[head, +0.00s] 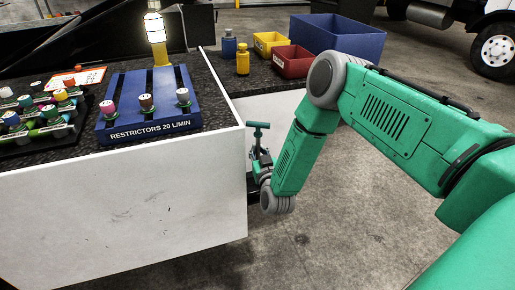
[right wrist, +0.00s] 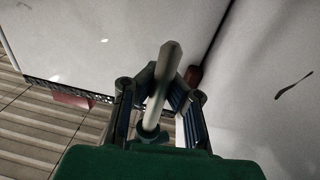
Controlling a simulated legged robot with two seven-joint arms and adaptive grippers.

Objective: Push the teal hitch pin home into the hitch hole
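The teal hitch pin (head: 258,130) shows in the head view as a T-shaped handle standing roughly upright above my right gripper (head: 262,160), just beyond the white bench corner. In the right wrist view a pale rod of the pin (right wrist: 162,85) with a teal collar at its lower end lies between the fingers of my right gripper (right wrist: 167,80). The fingers close in around it, and the gripper looks shut on the pin. The hitch hole cannot be made out in either view. My left gripper is not in view.
The white bench side (head: 130,215) stands close left of my right gripper. On the bench are a blue restrictor rack (head: 150,85), a lit lamp (head: 156,35) and bottles. Red (head: 293,62), yellow and blue bins stand behind.

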